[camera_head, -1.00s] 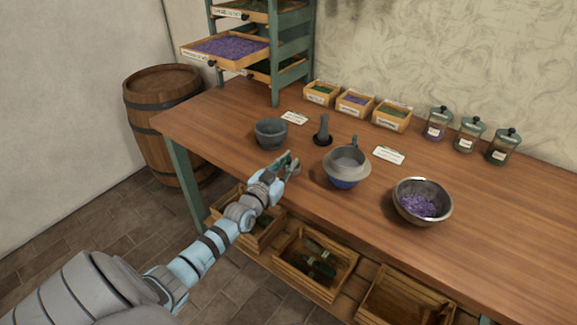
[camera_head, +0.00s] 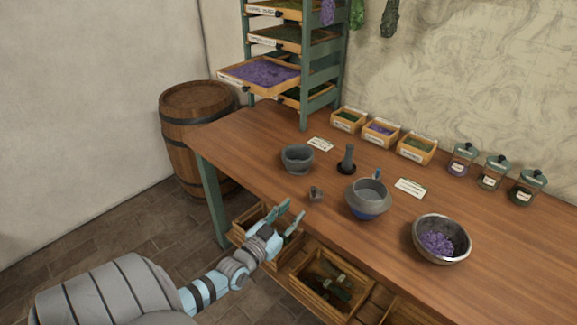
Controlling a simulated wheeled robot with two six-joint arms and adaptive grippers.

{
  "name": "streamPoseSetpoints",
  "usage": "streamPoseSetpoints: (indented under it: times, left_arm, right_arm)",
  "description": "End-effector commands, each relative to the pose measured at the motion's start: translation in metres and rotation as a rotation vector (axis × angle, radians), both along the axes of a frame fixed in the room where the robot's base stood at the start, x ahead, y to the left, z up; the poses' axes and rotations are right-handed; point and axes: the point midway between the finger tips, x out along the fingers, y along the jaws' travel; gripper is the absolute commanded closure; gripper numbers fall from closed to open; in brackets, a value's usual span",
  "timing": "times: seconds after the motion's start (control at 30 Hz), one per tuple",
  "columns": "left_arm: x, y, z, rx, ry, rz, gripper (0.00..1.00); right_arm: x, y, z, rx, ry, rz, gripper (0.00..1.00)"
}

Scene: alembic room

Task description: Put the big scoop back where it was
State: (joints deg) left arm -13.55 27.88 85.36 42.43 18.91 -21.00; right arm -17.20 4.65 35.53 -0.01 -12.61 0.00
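A small grey cup-like piece (camera_head: 315,193), perhaps a scoop, sits on the tabletop near the front edge. A wide grey vessel with a short blue-grey handle (camera_head: 368,190) rests in a blue bowl (camera_head: 366,212) to its right. I cannot tell for sure which of these is the big scoop. My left gripper (camera_head: 290,212) is open and empty, its fingers apart in front of the table edge, to the lower left of the small grey piece and not touching it. My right gripper is out of view.
A mortar (camera_head: 297,159) and a pestle on a dark stand (camera_head: 347,163) stand behind. A metal bowl with purple bits (camera_head: 441,240) is at the right. Crates (camera_head: 327,281) with tools sit under the table (camera_head: 240,158). A drawer with purple stuff (camera_head: 258,75) sticks out of the rack.

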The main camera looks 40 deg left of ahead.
Motion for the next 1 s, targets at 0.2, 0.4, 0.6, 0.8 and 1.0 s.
streamPoseSetpoints:
  times: [0.2, 0.4, 0.6, 0.8, 1.0]
  left_arm:
    - [-0.013, -0.002, -0.001, 0.000, -0.001, 0.000, 0.67]
    - [-0.019, -0.001, -0.027, -0.001, 0.064, 0.007, 0.67]
    - [-0.111, -0.022, -0.213, -0.042, 0.581, 0.045, 0.67]
    - [-0.299, -0.092, -0.361, -0.110, 1.208, 0.052, 0.67]
    - [-0.392, -0.129, -0.388, -0.119, 1.469, 0.040, 0.67]
  right_arm:
    - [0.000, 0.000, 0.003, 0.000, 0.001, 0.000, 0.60]
    - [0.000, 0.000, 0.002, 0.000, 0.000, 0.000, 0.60]
    - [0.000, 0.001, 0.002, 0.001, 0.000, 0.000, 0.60]
    - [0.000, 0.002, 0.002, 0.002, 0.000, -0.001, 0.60]
    - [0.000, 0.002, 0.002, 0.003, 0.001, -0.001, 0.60]
